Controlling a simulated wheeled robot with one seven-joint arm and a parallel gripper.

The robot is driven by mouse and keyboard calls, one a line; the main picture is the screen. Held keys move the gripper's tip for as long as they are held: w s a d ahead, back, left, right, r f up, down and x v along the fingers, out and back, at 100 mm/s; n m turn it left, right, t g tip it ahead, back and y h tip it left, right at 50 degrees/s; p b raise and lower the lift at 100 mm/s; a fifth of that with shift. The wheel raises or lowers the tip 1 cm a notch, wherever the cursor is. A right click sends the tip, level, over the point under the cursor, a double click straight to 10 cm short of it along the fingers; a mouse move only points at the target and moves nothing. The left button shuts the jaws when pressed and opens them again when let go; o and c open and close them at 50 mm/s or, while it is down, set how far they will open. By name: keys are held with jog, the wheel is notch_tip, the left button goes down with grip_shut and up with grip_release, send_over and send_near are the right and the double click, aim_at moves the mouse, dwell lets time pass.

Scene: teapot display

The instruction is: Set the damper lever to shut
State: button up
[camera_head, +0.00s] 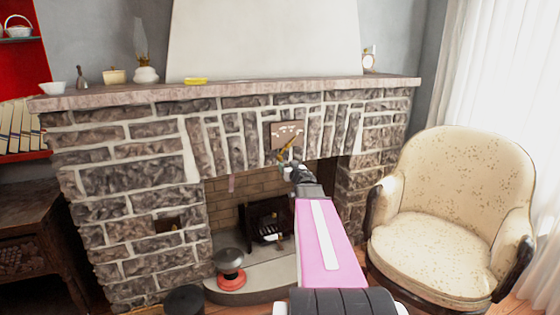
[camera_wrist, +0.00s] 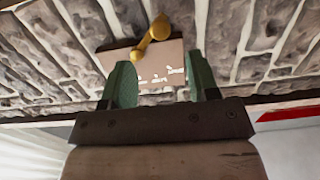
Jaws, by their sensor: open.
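The damper plate (camera_head: 287,134) is a small brown plate with white marks, set in the stone above the firebox opening. A brass damper lever (camera_head: 288,147) is mounted on it, slanting in the head view. My gripper (camera_head: 293,167) is just below the lever in the head view. In the wrist view its two green fingers (camera_wrist: 159,66) are apart, with the plate seen between them. The lever shows mostly past the fingertips, and nothing is gripped.
The stone fireplace wall (camera_head: 130,185) is close around the plate, with the mantel shelf (camera_head: 230,95) above. An armchair (camera_head: 450,220) stands at the right. A stove grate (camera_head: 268,220) sits in the firebox.

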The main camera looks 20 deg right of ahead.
aim_at(281, 160)
jog(key=w, duration=0.9)
jog(key=shift+a, duration=0.15)
grip_shut()
